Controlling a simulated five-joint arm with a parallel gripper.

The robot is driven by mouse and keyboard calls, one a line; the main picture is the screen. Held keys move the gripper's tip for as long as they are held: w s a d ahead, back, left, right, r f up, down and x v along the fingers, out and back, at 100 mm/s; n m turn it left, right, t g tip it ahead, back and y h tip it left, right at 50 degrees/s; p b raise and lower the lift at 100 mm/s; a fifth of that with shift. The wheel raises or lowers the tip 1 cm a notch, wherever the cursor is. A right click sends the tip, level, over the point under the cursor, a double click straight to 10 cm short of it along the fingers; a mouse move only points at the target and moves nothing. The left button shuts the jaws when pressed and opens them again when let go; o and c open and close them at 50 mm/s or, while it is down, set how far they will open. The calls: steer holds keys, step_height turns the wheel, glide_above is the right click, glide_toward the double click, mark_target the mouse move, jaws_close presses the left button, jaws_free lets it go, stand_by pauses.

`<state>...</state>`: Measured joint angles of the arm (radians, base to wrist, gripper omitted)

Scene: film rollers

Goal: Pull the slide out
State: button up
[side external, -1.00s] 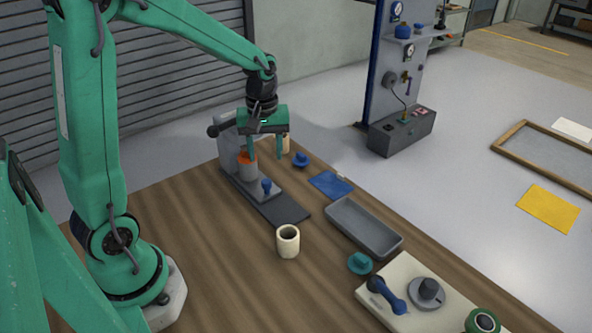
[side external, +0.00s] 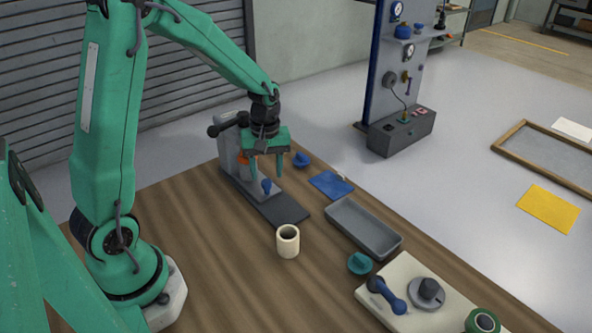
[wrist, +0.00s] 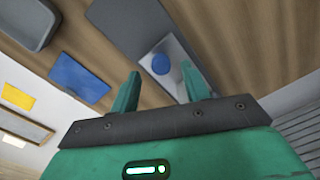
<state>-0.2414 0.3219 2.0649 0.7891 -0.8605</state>
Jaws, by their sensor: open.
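The slide (side external: 252,183) is a light grey plate on a dark grey base rail (side external: 284,212), at the foot of a grey press-like fixture (side external: 226,143). A blue knob (side external: 266,186) stands upright on the slide's near end. An orange-topped part is mostly hidden behind my fingers. My gripper (side external: 265,173) is open and empty, pointing down above the slide, with the knob just below and between its fingertips in the picture. In the wrist view the knob (wrist: 161,64) lies ahead of the gap between the two fingers (wrist: 160,90). No contact shows.
A cream cup (side external: 288,241) stands near the rail's front end. The table's left front is clear.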

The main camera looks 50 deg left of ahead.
mark_target(267, 182)
steer(key=shift+f, duration=1.6)
steer(key=shift+c, duration=0.2)
jaws_close()
